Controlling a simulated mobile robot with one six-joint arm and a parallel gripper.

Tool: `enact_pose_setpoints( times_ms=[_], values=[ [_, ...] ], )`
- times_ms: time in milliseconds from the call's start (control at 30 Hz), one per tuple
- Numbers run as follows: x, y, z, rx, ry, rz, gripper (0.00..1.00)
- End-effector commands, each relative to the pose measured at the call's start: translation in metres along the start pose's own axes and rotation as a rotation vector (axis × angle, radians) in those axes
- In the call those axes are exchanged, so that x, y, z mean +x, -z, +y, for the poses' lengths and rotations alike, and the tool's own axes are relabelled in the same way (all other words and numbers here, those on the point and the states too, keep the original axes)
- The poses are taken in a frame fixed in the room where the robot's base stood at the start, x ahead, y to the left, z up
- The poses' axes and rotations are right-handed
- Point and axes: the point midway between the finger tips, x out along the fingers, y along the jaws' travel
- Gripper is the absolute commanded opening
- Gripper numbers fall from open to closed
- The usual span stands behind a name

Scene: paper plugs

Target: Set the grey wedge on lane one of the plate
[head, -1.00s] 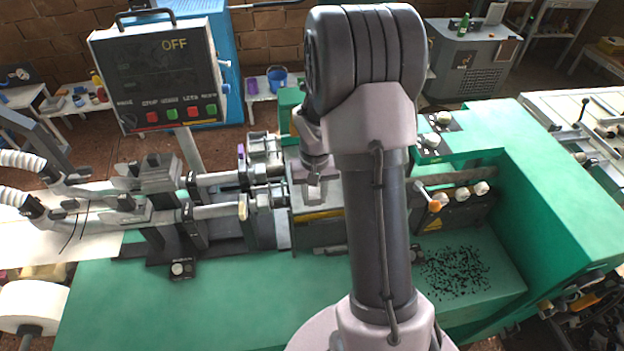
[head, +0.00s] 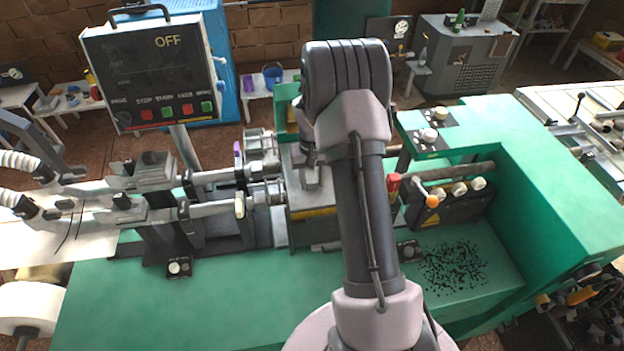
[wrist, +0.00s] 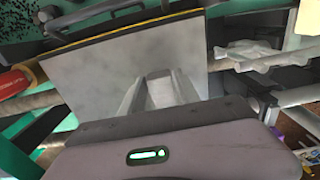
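The grey plate (wrist: 90,68) fills the middle of the wrist view, a flat mottled surface with a yellow line along its far edge. In the head view the plate (head: 298,203) is the top of a block with a yellow stripe, left of my arm. My gripper (wrist: 160,92) points over the plate; in the head view my gripper (head: 312,182) is partly hidden by my wrist. A small grey piece, seemingly the grey wedge (wrist: 159,86), shows between the fingers, which appear shut on it. Whether it touches the plate cannot be told. No lane marks are readable.
Metal rods and clamps (head: 220,190) stand just left of the plate. A lever with an orange knob (head: 432,201) and a black box (head: 450,205) are to the right. A control panel (head: 155,75) reads OFF. The green front surface (head: 230,300) is mostly clear.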

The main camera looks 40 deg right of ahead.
Motion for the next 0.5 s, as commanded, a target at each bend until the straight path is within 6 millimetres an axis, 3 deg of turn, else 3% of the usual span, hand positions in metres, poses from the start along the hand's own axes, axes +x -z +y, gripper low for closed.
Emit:
enact_pose_setpoints(
  times_ms=[333,500],
  values=[
    [-0.002,0.000,0.000,0.000,0.000,0.000,0.53],
    [-0.030,0.001,0.000,0.000,0.000,0.005,0.53]
  ],
)
